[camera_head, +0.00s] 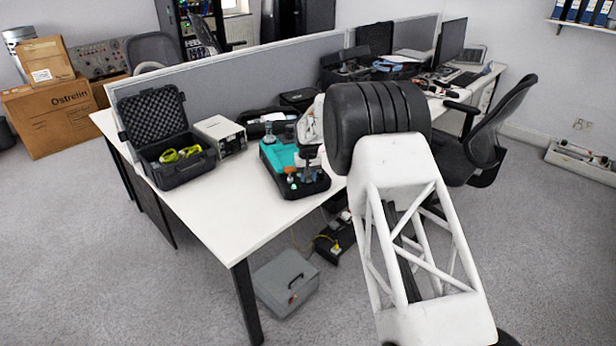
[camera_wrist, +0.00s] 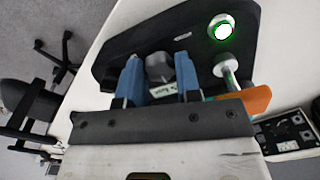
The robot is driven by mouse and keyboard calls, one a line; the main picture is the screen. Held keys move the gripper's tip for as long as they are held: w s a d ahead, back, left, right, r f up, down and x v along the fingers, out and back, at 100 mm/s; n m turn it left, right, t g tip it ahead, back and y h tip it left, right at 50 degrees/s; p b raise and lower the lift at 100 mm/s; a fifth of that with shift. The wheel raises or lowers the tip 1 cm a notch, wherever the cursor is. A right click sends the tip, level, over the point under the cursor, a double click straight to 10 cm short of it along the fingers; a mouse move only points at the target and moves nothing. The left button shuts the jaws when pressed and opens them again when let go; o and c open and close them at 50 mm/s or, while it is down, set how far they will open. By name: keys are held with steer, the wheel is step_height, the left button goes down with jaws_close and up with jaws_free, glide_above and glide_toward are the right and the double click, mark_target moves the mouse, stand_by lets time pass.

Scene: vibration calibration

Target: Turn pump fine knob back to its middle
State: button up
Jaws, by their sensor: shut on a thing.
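The pump (camera_head: 271,153) is a teal and black unit on the white desk in the head view. My gripper (camera_head: 311,175) reaches down over its black front part. In the wrist view, my gripper's two blue fingers (camera_wrist: 160,75) stand on either side of a dark grey knob (camera_wrist: 159,68) on the black panel (camera_wrist: 112,50). The fingers are shut on this knob, which I take to be the fine knob. A small white label shows just below it. The knob's pointer mark cannot be made out, and the head view hides the knob behind my gripper.
On the panel are a green-ringed lit button (camera_wrist: 222,30), a white-capped post (camera_wrist: 225,70) and an orange part (camera_wrist: 250,100) close to the right finger. An open black case (camera_head: 185,165) and a grey-white box (camera_head: 221,135) stand left of the pump. The front desk corner is clear.

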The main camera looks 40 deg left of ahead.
mark_target(308, 178)
steer(key=o, duration=0.9)
steer(key=shift+r, duration=0.2)
steer(key=shift+r, duration=3.75)
steer(key=shift+w+d, duration=0.1)
